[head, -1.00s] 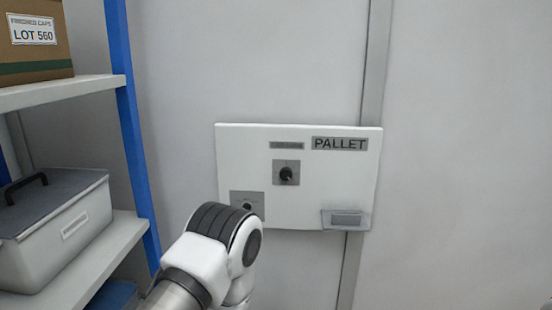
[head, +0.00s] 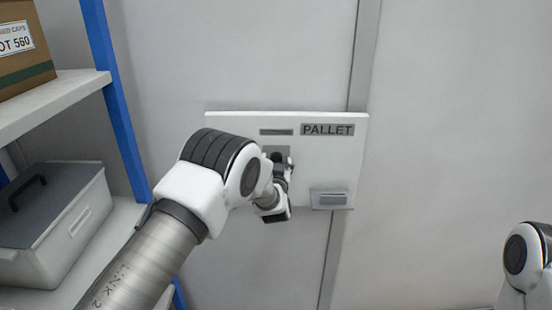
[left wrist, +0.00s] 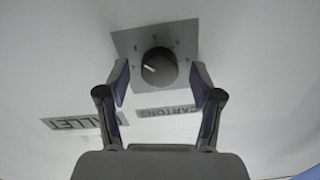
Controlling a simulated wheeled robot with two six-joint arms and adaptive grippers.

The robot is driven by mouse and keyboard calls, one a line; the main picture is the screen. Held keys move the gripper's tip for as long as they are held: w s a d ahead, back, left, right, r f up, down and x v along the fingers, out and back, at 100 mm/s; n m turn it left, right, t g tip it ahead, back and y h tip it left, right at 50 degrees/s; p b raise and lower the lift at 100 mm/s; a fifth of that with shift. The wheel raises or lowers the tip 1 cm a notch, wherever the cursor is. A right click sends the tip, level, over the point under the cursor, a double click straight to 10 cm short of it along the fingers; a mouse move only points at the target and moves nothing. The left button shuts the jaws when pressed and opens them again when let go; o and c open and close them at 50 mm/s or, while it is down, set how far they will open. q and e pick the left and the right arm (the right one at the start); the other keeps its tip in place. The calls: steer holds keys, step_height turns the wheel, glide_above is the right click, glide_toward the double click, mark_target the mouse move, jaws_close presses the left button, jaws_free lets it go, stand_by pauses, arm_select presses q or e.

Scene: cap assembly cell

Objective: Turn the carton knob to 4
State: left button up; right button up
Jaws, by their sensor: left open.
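The carton knob (left wrist: 158,66) is a round black dial on a grey square plate (left wrist: 122,42), with a white pointer mark near its left side in the left wrist view. The small marks around it are too small to read. A CARTONS label (left wrist: 167,111) sits beside the plate. My left gripper (left wrist: 160,78) is open, with one finger on each side of the knob and gaps visible between. In the head view my left gripper (head: 284,172) is in front of the white panel (head: 240,122) and partly hides the knob. My right gripper is out of view.
The panel also carries a PALLET label (head: 327,130) and a small grey box (head: 329,199) at lower right. A blue-posted shelf (head: 122,110) at left holds a carton (head: 25,60) and a lidded grey bin (head: 60,225). The wall right of the panel is clear.

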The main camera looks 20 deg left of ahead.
arm_select(q)
steer(key=shift+d, duration=0.1)
steer(key=c, duration=1.1)
steer(key=shift+f, duration=0.1)
steer(key=shift+c, duration=0.2)
steer(key=shift+f+m+b, duration=0.1)
steer(key=shift+m+b, duration=0.8)
steer(key=shift+b, duration=0.05)
steer(key=shift+m+b, duration=0.9)
steer(key=shift+m, duration=0.2)
steer(key=shift+m+b, duration=0.55)
steer(key=shift+m, duration=0.65)
steer(key=shift+m+b, duration=0.35)
steer(key=shift+m, duration=0.85)
